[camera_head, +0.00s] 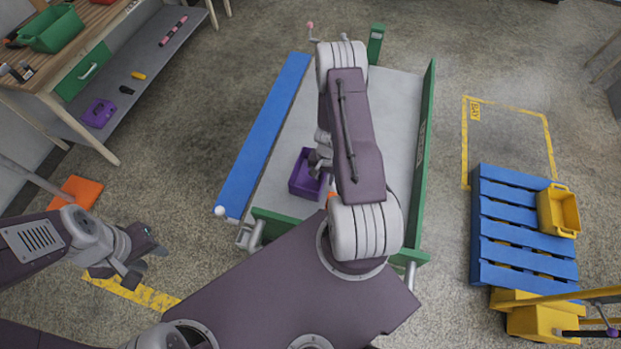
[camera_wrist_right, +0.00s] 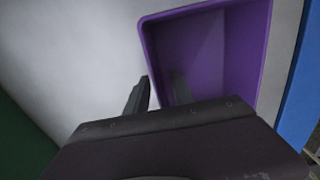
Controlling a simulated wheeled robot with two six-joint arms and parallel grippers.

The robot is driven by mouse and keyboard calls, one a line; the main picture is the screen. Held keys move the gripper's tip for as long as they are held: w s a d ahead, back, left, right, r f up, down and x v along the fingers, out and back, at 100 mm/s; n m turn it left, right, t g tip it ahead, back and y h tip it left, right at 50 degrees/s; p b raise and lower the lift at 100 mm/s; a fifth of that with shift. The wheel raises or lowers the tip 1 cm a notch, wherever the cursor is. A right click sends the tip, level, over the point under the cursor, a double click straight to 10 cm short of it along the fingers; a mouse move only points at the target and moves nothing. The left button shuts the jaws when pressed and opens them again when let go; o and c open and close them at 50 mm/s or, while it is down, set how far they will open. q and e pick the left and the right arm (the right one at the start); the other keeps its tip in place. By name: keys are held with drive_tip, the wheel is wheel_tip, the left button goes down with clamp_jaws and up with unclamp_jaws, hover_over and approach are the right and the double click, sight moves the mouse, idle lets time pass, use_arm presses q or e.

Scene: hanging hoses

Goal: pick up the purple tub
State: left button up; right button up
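The purple tub (camera_head: 303,184) stands on the grey bed of a cart in the head view, its right side hidden by my right arm. In the right wrist view the tub (camera_wrist_right: 240,40) is seen from above and looks empty. My right gripper (camera_wrist_right: 158,92) is open, its fingers apart at the tub's near left wall. One finger appears outside that wall and the other inside. In the head view my right gripper (camera_head: 322,165) is mostly hidden by its arm. My left gripper (camera_head: 148,264) is open and empty above the floor at the left.
The cart has a blue left side panel (camera_head: 262,140) and a green right side panel (camera_head: 425,150). Another purple container (camera_head: 98,113) sits on the workbench's lower shelf. A blue pallet (camera_head: 520,225) with a yellow crate (camera_head: 559,211) is at the right. Floor beyond the cart is clear.

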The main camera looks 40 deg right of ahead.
drive_tip(key=shift+d, duration=0.1)
clamp_jaws()
drive_tip(key=shift+r, duration=0.1)
idle(1.1)
